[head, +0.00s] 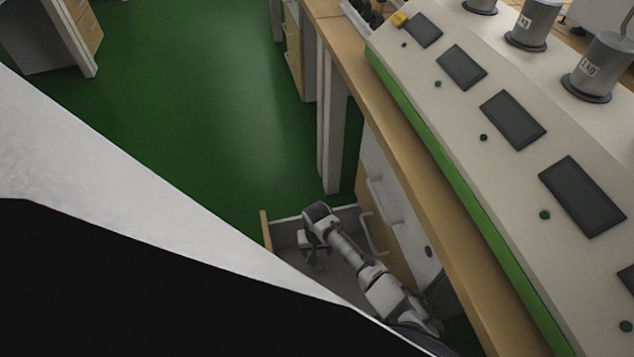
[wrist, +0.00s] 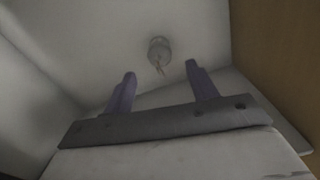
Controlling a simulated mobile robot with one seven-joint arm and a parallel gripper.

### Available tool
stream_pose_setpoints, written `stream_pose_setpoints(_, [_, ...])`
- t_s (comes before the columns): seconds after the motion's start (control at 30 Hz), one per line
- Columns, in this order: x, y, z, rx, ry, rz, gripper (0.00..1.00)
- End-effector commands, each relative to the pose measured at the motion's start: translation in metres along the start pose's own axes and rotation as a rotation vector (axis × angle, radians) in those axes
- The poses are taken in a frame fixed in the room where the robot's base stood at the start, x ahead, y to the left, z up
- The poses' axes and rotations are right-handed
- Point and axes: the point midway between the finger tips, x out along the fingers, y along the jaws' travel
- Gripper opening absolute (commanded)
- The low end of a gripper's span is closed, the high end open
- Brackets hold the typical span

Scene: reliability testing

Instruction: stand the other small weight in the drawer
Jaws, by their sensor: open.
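The open drawer (head: 290,237) has pale walls and a wooden front panel, and sticks out from the bench's side. My gripper (head: 315,258) reaches down into it. In the wrist view my gripper (wrist: 160,70) has its two dark fingers spread with nothing between them. A small grey weight (wrist: 159,47) with a thin hook is beyond the fingertips on the pale drawer floor, apart from them. I cannot tell for sure whether it is upright. The weight is not visible in the head view. No second small weight is discernible.
Large grey cylindrical weights marked in kg (head: 600,68) stand on a long white apparatus (head: 510,75) with dark panels, on the wooden bench (head: 425,190). In the wrist view a wooden panel (wrist: 285,55) bounds the drawer at right. Green floor (head: 200,130) is clear at left.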

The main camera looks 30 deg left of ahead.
Motion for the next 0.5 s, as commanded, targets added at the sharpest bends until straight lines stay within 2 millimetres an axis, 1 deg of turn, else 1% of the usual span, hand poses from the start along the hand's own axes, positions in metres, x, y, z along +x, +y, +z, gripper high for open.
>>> stream_pose_setpoints(0.03, [-0.014, -0.001, 0.000, 0.000, 0.002, -0.003, 0.58])
stream_pose_setpoints(0.1, [-0.027, 0.000, 0.000, 0.001, 0.002, -0.001, 0.58])
stream_pose_setpoints(0.2, [-0.040, -0.001, 0.000, 0.000, 0.001, -0.001, 0.58])
stream_pose_setpoints(0.33, [-0.049, -0.001, 0.000, 0.000, 0.000, -0.001, 0.58])
stream_pose_setpoints(0.5, [-0.051, 0.000, 0.000, 0.000, -0.001, 0.000, 0.58])
